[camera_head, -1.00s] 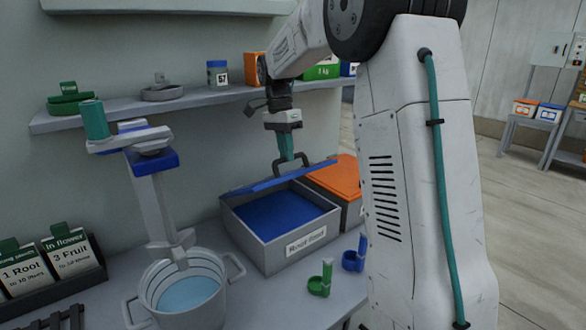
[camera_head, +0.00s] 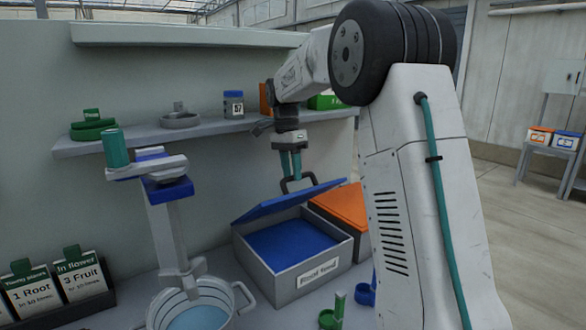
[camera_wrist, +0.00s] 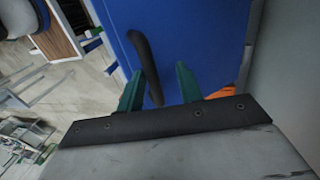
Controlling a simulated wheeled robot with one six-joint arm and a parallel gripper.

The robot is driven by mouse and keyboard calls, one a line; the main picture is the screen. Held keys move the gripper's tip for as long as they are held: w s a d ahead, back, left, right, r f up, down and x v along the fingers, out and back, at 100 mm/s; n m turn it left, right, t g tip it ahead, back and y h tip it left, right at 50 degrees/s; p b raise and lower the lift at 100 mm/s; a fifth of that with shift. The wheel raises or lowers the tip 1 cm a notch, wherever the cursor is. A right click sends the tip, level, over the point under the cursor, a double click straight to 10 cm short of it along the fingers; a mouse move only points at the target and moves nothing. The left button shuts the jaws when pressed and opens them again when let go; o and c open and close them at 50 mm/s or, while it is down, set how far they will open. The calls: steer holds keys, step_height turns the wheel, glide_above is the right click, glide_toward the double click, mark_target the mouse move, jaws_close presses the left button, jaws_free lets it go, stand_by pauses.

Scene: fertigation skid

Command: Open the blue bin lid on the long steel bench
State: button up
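The grey bin (camera_head: 300,281) with a white front label stands on the steel bench in the head view, with blue showing inside. Its blue lid (camera_head: 272,207) is raised and tilted above the back of the bin, leaving the front open. The lid's dark handle (camera_head: 298,191) shows below my gripper (camera_head: 291,176). In the wrist view the blue lid (camera_wrist: 205,35) fills the top, and the dark handle (camera_wrist: 147,62) lies between the two spread teal fingers of my gripper (camera_wrist: 160,88). The fingers are open; I cannot tell whether either touches the handle.
An orange-lidded bin (camera_head: 343,205) stands just right of the grey bin. A shelf (camera_head: 215,124) with jars runs behind.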

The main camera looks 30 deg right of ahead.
steer(key=shift+d+r, duration=0.1)
steer(key=shift+r, duration=0.4)
steer(key=r, duration=0.1)
steer(key=s+r, duration=0.1)
steer(key=shift+r, duration=0.35)
steer(key=s+a+r, duration=0.1)
steer(key=s+a, duration=0.3)
steer(key=s, duration=1)
steer(key=shift+s+r, duration=0.2)
steer(key=shift+s, duration=0.1)
steer(key=shift+d, duration=0.2)
steer(key=c, duration=0.6)
steer(key=d+m, duration=0.1)
steer(key=s+d+m+t, duration=0.1)
steer(key=d+m, duration=0.1)
steer(key=shift+s+d+r+t+y, duration=0.1)
steer(key=shift+s+r+t+y, duration=0.15)
steer(key=shift+r+t+y, duration=0.15)
jaws_close()
steer(key=m+t, duration=0.7)
steer(key=m, duration=0.8)
glide_toward(312, 174)
steer(key=s+a+r, duration=0.1)
steer(key=s+a, duration=0.2)
steer(key=shift+h, duration=0.3)
steer(key=x, duration=1)
steer(key=shift+w+d+r, duration=0.15)
steer(key=shift+d, duration=0.05)
